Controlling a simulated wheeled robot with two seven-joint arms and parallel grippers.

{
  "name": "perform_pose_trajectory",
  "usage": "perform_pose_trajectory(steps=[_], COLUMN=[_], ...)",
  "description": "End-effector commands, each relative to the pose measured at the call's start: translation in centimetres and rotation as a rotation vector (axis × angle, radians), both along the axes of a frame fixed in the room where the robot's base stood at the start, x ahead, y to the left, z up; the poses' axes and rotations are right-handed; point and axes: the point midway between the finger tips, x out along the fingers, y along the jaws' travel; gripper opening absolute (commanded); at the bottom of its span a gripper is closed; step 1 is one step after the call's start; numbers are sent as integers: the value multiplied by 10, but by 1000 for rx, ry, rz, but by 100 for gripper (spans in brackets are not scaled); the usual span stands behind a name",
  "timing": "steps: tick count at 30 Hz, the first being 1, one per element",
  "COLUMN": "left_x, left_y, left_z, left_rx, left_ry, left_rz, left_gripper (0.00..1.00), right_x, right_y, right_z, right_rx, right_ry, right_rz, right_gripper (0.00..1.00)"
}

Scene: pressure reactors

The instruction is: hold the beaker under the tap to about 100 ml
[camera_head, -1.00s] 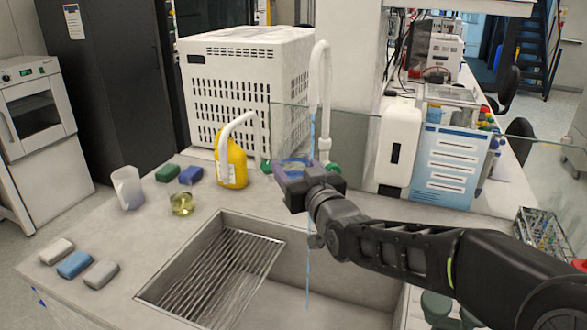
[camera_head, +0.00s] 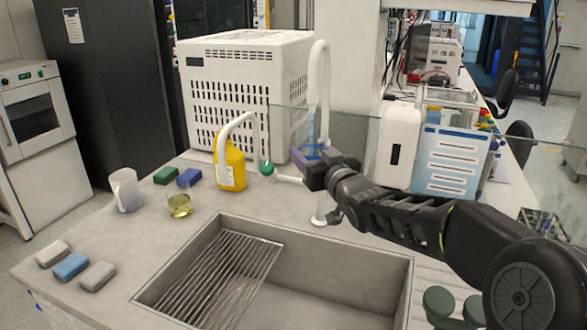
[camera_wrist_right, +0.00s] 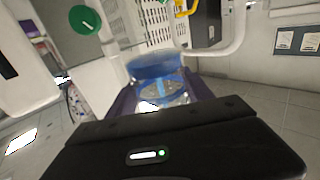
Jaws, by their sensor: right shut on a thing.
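My right gripper (camera_head: 310,158), with purple fingers, is shut on a clear beaker (camera_wrist_right: 162,92), seen between the fingers in the right wrist view. Blue shows in the beaker; no level marks can be read. In the head view the gripper and wrist hide most of the beaker. The white gooseneck tap (camera_head: 320,75) stands behind the sink. A thin blue water stream (camera_head: 311,128) drops from its spout to the gripper, and none shows below it. The wrist holds the beaker above the back edge of the sink (camera_head: 340,265). My left gripper is out of view.
A yellow wash bottle (camera_head: 231,165), a small beaker of yellowish liquid (camera_head: 180,206) and a white jug (camera_head: 125,190) stand left of the tap. Several sponges lie on the counter. A clear glass panel (camera_head: 350,135) stands behind the gripper. The sink basin is clear, with a rack at left.

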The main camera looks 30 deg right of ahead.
Motion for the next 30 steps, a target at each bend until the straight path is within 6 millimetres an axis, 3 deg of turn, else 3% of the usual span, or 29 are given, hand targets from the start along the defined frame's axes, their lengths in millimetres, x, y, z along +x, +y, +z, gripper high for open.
perform_pose_trajectory(steps=[30], left_x=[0], left_y=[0], left_z=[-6], left_rx=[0], left_ry=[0], left_rz=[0], left_gripper=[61], right_x=[0], right_y=[0], right_z=[1], right_rx=[0], right_ry=[-1], right_rz=[0], right_gripper=[17])
